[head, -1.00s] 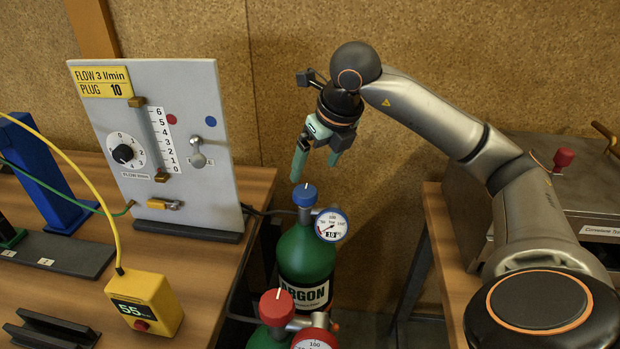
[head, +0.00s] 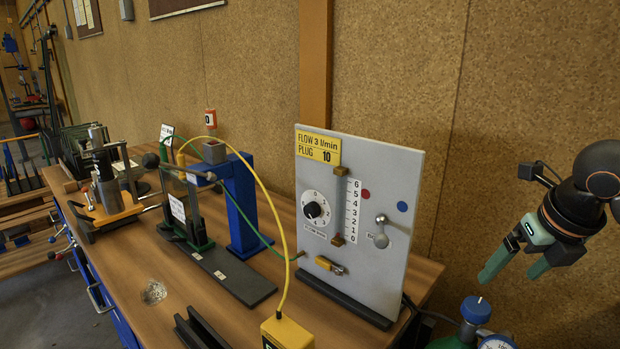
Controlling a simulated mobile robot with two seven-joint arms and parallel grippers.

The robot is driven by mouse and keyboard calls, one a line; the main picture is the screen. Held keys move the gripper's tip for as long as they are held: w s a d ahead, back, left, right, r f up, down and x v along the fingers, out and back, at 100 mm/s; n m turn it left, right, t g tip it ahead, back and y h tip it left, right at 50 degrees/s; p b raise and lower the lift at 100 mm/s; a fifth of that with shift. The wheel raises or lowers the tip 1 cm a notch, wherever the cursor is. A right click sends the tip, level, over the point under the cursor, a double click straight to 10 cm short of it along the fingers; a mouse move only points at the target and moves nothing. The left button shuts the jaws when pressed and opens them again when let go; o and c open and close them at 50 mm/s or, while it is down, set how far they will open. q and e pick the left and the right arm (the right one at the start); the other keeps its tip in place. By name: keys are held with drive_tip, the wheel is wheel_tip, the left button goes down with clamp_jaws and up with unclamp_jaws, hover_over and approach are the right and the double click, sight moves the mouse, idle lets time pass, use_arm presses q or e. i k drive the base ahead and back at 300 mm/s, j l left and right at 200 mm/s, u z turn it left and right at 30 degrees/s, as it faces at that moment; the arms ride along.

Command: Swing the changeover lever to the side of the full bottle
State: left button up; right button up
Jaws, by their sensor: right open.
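The changeover lever (head: 381,231) is a small grey metal lever with a rounded end on the upright grey panel (head: 345,265). It stands roughly upright between a red dot (head: 365,195) on its left and a blue dot (head: 402,206) on its right. The bottle with the blue valve knob (head: 475,310) shows only its top at the lower right edge. Its gauge (head: 497,343) is cut off, so its reading is hidden. The red-knobbed bottle is out of view. My right gripper (head: 513,268) is open and empty, right of the panel and above the blue knob. My left gripper is not in view.
A wooden bench (head: 165,270) runs left with a blue stand (head: 240,210), a dark rail and other fixtures. A cork wall is behind. Space between the gripper and panel is clear.

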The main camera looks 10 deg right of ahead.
sight(381, 242)
drive_tip(key=k+j, duration=0.35)
drive_tip(key=j, duration=0.15)
drive_tip(key=k+j, duration=0.4)
drive_tip(key=j, duration=0.1)
